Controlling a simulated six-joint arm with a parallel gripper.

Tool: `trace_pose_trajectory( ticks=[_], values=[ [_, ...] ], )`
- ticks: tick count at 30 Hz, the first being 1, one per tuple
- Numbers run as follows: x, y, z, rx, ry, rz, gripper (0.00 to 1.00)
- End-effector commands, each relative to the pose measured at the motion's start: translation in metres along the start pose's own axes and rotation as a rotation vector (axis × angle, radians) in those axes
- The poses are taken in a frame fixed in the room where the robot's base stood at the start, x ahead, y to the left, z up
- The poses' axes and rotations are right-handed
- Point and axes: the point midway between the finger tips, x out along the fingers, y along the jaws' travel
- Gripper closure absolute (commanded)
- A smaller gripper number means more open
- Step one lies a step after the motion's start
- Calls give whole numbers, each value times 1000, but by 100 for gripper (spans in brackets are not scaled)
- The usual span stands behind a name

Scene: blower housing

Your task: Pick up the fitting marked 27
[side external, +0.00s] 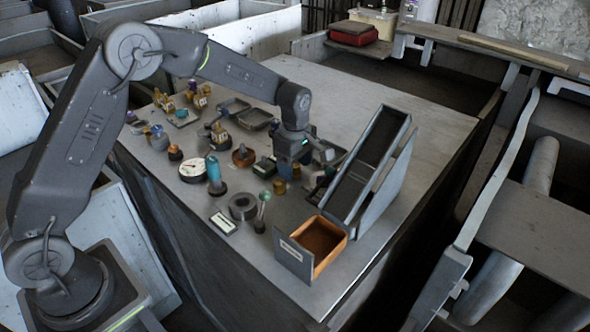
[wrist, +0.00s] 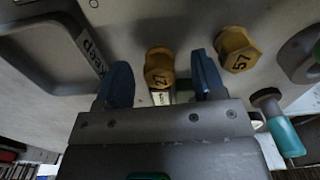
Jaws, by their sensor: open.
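The fitting marked 27 (wrist: 159,68) is a brass-yellow hex piece with dark digits, in the upper middle of the wrist view. My gripper (wrist: 162,80) has its two blue fingers apart, one on each side of this fitting in the picture; I cannot tell how far above it they are. A similar fitting marked 57 (wrist: 238,48) lies to the right, outside the fingers.
A grey tray with a label (wrist: 45,50) is at the left of the wrist view. In the side view a sloped grey chute (side external: 372,150) and an orange-brown drawer (side external: 322,238) stand right of my gripper.

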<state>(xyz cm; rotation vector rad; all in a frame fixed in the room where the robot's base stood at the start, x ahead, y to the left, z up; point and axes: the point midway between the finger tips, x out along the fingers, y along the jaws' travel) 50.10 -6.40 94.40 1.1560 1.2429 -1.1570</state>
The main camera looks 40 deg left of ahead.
Motion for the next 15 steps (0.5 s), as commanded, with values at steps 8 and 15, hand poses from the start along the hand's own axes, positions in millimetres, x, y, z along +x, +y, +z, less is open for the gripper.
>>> trace_pose_trajectory(
  ticks=[8,15],
  values=[
    [6,0,0,0,0,2,37],
    [6,0,0,0,0,2,56]
  ],
)
